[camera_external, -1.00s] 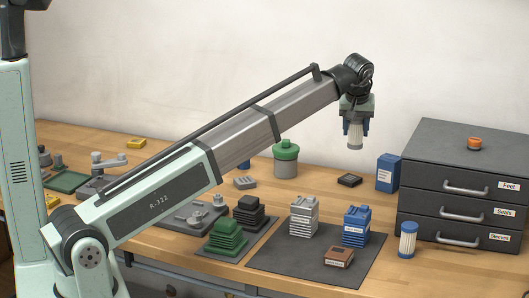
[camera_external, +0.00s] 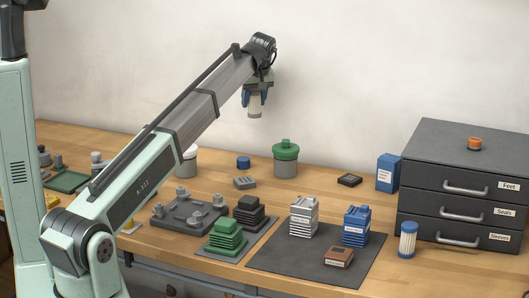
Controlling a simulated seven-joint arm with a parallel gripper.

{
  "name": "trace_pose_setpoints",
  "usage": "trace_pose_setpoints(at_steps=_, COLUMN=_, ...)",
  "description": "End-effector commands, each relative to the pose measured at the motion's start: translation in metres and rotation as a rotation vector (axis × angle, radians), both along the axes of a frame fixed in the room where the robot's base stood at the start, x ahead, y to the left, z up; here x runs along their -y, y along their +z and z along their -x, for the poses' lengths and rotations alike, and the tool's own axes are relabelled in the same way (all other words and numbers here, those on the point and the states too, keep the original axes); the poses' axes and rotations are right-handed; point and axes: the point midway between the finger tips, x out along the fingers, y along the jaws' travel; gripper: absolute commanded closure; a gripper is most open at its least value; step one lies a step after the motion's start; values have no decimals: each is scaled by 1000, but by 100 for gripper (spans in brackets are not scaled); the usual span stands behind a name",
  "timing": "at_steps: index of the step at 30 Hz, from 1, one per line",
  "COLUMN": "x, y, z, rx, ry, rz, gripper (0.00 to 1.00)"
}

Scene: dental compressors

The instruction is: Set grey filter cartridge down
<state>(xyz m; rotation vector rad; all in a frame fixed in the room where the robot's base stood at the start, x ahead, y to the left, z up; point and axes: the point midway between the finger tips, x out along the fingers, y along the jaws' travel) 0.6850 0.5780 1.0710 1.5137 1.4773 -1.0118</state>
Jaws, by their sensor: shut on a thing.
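My gripper (camera_external: 256,97) is high above the back of the bench, left of the green-lidded jar. Its blue fingers are shut on the grey filter cartridge (camera_external: 255,110). The cartridge is a pale ribbed cylinder hanging upright below the fingers, with its upper part hidden between them. It is in the air, clear of everything on the bench.
Below stand a white-lidded jar (camera_external: 190,161), a blue cap (camera_external: 243,162), a grey block (camera_external: 245,182) and a green-lidded jar (camera_external: 286,158). A dark mat (camera_external: 290,262) holds several blocks. A blue-capped filter (camera_external: 408,239) stands by the drawer cabinet (camera_external: 455,200). Bare wood (camera_external: 320,188) shows mid-bench.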

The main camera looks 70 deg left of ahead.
Motion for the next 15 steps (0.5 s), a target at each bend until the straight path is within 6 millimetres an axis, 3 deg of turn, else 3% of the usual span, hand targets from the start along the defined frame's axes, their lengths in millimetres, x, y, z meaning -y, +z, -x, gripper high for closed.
trace_pose_setpoints(at_steps=3, x=-33, y=0, z=28, rx=0, ry=53, rz=0, gripper=85)
trace_pose_setpoints(at_steps=15, x=-122, y=0, z=121, rx=0, ry=212, rz=0, gripper=85)
